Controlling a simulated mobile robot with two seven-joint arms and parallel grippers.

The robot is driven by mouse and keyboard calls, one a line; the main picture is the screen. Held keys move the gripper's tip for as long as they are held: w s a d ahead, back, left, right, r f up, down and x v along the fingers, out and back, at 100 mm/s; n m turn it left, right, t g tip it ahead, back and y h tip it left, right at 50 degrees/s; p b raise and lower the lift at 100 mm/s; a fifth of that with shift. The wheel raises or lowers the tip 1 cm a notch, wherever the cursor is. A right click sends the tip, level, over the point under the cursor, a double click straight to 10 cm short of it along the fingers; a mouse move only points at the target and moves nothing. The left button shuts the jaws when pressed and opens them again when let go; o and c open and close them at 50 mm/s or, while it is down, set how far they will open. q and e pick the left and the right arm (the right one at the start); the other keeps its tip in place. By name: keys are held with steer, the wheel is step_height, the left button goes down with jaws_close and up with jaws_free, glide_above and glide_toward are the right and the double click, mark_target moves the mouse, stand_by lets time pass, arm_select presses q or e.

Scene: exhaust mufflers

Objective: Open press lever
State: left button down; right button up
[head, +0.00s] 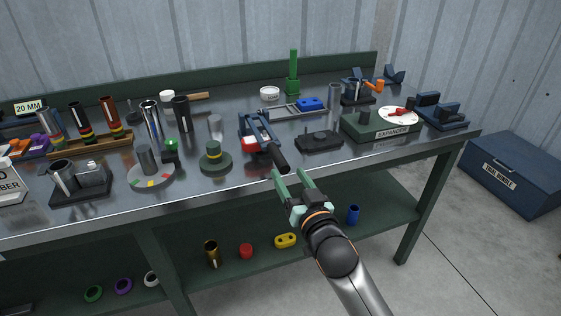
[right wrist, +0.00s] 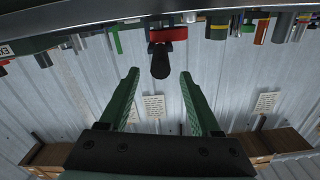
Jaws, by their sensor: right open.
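The press (head: 257,127) is a blue frame with a red part, standing near the front edge of the bench. Its lever ends in a black handle (head: 278,158) that points toward the front edge. My right gripper (head: 290,174) is open and empty just in front of the bench edge, close to the handle's end. In the right wrist view, which looks upside down, the black handle (right wrist: 161,60) lies between the lines of the two green fingers (right wrist: 160,75), seemingly just beyond the tips. No contact shows. My left gripper is not in view.
Right of the press are a dark flat fixture (head: 319,141) and the green expander (head: 382,127). Left of it stand a round green base (head: 215,158) and a grey disc (head: 152,176). The lower shelf (head: 330,220) lies behind my right arm.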

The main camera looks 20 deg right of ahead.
mark_target(280, 161)
steer(key=w, duration=0.6)
steer(key=shift+w+a, duration=0.1)
steer(key=shift+w, duration=0.25)
jaws_close()
stand_by(1.1)
